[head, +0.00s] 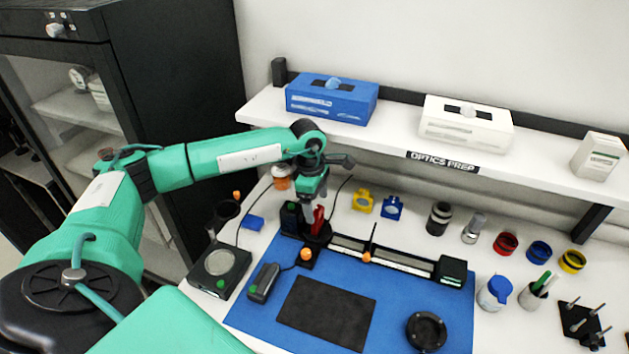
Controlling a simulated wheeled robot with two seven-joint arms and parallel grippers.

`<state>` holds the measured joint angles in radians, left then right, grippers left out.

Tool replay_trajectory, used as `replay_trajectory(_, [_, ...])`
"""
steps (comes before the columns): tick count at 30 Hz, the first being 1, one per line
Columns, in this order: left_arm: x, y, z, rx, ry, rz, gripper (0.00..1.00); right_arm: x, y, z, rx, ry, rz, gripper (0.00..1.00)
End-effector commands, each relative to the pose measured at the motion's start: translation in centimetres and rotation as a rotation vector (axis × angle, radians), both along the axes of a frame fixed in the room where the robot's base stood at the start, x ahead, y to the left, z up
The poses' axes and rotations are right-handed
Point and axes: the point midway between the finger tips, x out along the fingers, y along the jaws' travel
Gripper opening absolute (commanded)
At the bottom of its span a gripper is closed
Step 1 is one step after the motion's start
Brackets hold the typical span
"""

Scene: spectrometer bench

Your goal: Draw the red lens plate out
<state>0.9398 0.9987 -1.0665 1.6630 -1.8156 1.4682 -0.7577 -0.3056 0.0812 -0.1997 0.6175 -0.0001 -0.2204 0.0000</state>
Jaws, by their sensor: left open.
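The red lens plate (319,222) stands upright at the left end of the optical rail (385,254), by a black block with a green spot. Only part of its red shows. My left gripper (312,212) points down just above and around it, with its jaws open. The fingertips partly hide the plate, and I cannot tell whether they touch it. My right gripper is not in view.
A yellow lens plate (363,200) and a blue lens plate (392,208) stand behind the rail. A blue mat (400,325) carries a black pad (326,312). A shelf (390,138) with boxes overhangs the bench behind. A black cabinet (185,90) stands at left.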

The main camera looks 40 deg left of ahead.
Motion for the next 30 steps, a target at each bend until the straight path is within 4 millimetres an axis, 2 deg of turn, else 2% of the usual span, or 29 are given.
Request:
replay_trajectory(3, [0.0, -0.3, -2.0, 0.0, 0.005, 0.0, 0.8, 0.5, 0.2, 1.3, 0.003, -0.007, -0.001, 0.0])
replay_trajectory(10, [0.1, -0.6, -5.2, 0.0, 0.002, 0.001, 0.8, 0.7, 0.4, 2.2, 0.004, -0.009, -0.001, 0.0])
replay_trajectory(15, [0.1, -0.8, -6.2, 0.0, 0.001, -0.001, 0.8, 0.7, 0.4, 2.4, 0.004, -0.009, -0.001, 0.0])
replay_trajectory(23, [0.1, -0.8, -6.4, 0.0, 0.0, -0.001, 0.8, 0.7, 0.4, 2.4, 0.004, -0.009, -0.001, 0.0])
replay_trajectory(30, [0.1, -0.8, -6.3, 0.0, 0.0, 0.0, 0.35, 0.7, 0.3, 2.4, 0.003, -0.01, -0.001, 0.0])
